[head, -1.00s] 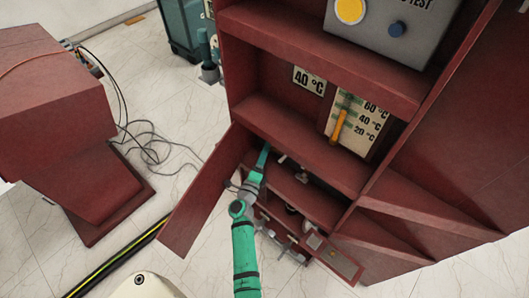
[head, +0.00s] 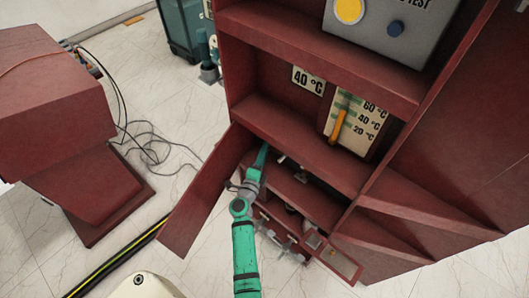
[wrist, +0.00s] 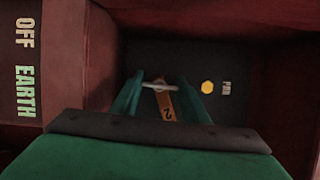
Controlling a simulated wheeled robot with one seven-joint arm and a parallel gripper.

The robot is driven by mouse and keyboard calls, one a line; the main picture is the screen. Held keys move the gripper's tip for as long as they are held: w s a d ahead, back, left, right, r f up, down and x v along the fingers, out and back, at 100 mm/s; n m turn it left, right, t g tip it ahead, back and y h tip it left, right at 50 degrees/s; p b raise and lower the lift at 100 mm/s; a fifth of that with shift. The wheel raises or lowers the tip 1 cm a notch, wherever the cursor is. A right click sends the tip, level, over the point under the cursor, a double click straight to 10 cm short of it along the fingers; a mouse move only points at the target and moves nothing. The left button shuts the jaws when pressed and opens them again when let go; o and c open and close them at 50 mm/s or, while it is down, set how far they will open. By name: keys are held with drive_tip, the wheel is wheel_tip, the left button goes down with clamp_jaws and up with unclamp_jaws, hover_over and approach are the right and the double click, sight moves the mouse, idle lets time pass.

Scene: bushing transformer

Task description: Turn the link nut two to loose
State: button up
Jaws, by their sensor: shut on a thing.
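My gripper (wrist: 160,90) reaches into a dark recess of the red cabinet. Its two green fingers are shut on a pale grey bar-shaped nut (wrist: 160,86), which lies crosswise between the fingertips. An orange link marked 2 (wrist: 168,106) lies under the nut, running slightly aslant. In the head view my gripper (head: 262,155) is inside the open lower compartment, and the nut it holds is hidden there. Whether the nut is tight or loose cannot be told.
A yellow hexagonal piece (wrist: 207,87) and a small pale label (wrist: 227,88) sit right of the fingers. Red walls close in on both sides. An open red door (head: 207,195) stands left of my arm. A panel at left reads OFF and EARTH (wrist: 25,75).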

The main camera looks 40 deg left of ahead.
drive_tip(key=shift+n, duration=0.5)
drive_tip(key=shift+s+a, duration=0.15)
drive_tip(key=shift+a, duration=0.05)
drive_tip(key=o, duration=1.1)
drive_tip(key=shift+c, duration=0.2)
drive_tip(key=shift+d, duration=0.1)
drive_tip(key=shift+s+d, duration=0.15)
drive_tip(key=v, duration=1)
drive_tip(key=shift+s, duration=0.2)
